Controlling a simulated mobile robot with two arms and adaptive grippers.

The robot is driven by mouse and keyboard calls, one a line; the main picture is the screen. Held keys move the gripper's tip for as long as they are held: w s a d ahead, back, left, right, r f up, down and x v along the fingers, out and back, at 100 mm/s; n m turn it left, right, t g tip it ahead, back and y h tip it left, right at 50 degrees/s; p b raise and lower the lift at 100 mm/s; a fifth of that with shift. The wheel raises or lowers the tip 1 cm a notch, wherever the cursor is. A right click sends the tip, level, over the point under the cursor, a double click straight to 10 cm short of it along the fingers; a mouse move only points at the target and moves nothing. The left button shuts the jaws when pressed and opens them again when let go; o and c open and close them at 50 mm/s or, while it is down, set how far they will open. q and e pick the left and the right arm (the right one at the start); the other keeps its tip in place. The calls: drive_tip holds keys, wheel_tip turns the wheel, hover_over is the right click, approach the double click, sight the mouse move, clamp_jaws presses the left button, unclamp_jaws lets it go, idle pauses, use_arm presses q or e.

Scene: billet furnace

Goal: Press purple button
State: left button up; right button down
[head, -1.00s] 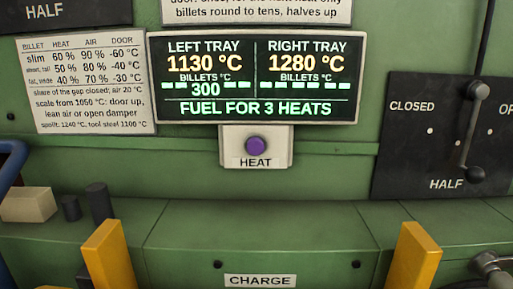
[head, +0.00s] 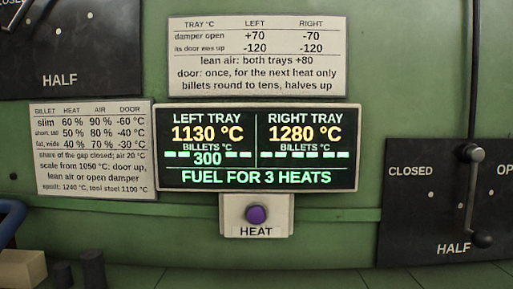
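The purple button (head: 257,215) sits on a pale plate (head: 229,213) labelled HEAT, just below the dark display. The button looks round and stands out from the plate. Nothing touches it. The display (head: 258,150) reads LEFT TRAY 1130 °C, RIGHT TRAY 1280 °C, billets 300 on the left and dashes on the right, and FUEL FOR 3 HEATS. Neither of my grippers is in the head view.
A lever (head: 468,195) on a black panel (head: 400,225) marked CLOSED and HALF is at the right. Paper charts (head: 257,57) hang above and left (head: 95,150). Dark cylinders (head: 92,268), a beige block (head: 22,268) and a blue handle (head: 8,222) are at lower left.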

use_arm(q)
clamp_jaws()
idle(1.4)
